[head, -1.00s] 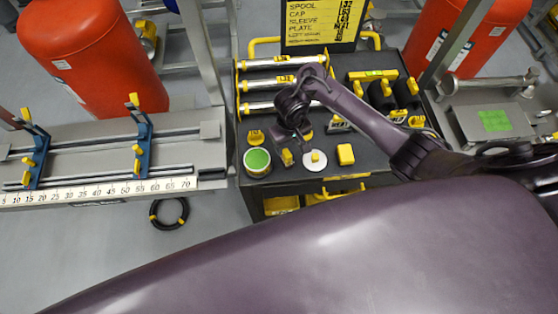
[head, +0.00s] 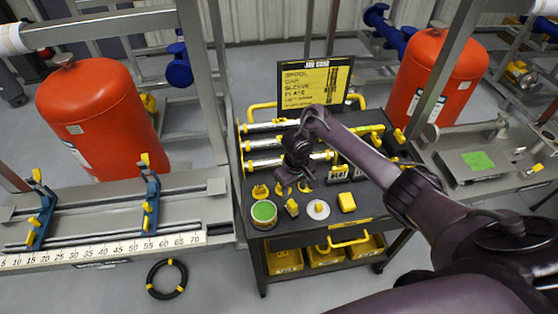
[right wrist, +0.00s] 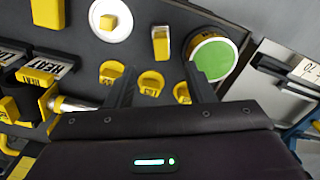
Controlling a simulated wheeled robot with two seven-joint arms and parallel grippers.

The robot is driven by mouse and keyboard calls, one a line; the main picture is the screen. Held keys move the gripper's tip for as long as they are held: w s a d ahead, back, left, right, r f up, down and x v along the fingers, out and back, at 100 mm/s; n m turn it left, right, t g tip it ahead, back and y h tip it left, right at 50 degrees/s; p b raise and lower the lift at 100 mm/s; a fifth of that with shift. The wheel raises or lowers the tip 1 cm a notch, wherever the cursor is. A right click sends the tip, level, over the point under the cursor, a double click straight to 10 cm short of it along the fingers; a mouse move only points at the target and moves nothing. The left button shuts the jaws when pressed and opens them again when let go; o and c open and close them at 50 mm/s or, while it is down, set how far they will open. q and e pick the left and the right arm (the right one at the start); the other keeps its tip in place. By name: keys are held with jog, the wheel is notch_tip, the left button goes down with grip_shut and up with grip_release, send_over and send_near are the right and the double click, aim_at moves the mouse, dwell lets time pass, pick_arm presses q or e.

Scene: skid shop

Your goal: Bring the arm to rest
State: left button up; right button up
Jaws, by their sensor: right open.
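My right arm comes in from the right in the head view and reaches over the dark tool cart (head: 372,205). My right gripper (head: 295,182) points down above the cart's left part, its fingers spread. In the right wrist view the two dark fingers of the gripper (right wrist: 160,76) stand apart with nothing held between them. Small yellow pieces (right wrist: 151,84) lie beyond and between the fingertips; I cannot tell the height above them. My left gripper does not show.
A green-topped tin (head: 264,212), a white disc (head: 318,210) and a yellow block (head: 346,202) stand near the cart's front edge. Metal tubes (head: 270,143) lie behind. A sign (head: 315,84) rises at the back. A rail bench (head: 100,228) is at left.

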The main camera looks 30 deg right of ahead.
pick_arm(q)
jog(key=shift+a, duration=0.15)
pick_arm(e)
jog(key=shift+s+a, duration=0.1)
